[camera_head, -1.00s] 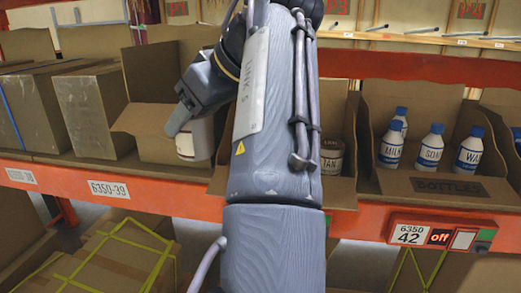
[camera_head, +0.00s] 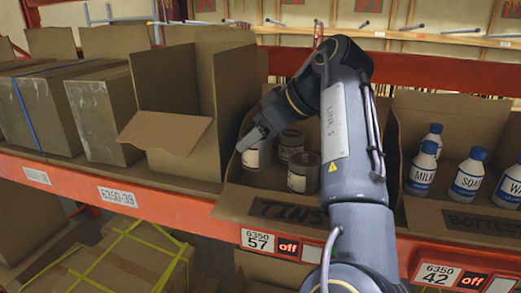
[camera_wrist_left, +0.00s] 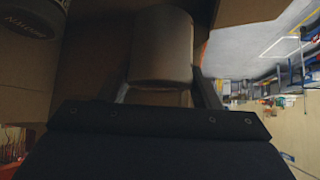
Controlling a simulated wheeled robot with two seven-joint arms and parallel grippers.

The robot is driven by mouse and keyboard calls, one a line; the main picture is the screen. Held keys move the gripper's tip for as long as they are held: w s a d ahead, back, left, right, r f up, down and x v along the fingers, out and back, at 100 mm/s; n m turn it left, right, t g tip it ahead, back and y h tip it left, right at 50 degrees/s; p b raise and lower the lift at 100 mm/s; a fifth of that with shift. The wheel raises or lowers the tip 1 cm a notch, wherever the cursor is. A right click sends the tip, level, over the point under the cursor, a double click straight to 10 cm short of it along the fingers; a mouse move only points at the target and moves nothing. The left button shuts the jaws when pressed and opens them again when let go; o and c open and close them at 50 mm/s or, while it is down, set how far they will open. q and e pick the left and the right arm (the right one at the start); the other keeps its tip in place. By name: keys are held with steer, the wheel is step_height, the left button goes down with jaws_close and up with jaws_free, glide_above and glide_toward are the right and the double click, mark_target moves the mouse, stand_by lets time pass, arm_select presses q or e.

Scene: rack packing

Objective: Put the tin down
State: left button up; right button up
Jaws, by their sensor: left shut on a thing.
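My left gripper (camera_head: 256,140) is shut on a tin and reaches into the left side of the cardboard box marked TINS (camera_head: 280,209). The held tin (camera_head: 257,155) is pale with a dark label mark, partly covered by the gripper. It also shows between the two fingers in the left wrist view (camera_wrist_left: 162,48). Two other tins stand in the box, one behind (camera_head: 290,146) and one nearer the front (camera_head: 303,174). I cannot tell whether the held tin touches the box floor. My right gripper is not in view.
An open, empty-looking box (camera_head: 172,132) stands just left of the tins box. A box of white bottles with blue caps (camera_head: 480,220) stands to the right. The orange shelf edge (camera_head: 180,210) carries labels. My left arm hides part of the tins box's right side.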

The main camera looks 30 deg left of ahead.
mark_target(260, 153)
arm_select(q)
steer(key=shift+w+a+f, duration=0.15)
steer(key=shift+w+f, duration=0.3)
steer(key=shift+f, duration=0.05)
steer(key=shift+w+f, duration=0.15)
steer(key=shift+f, duration=1.65)
steer(key=o, duration=1.1)
steer(key=shift+f, duration=0.1)
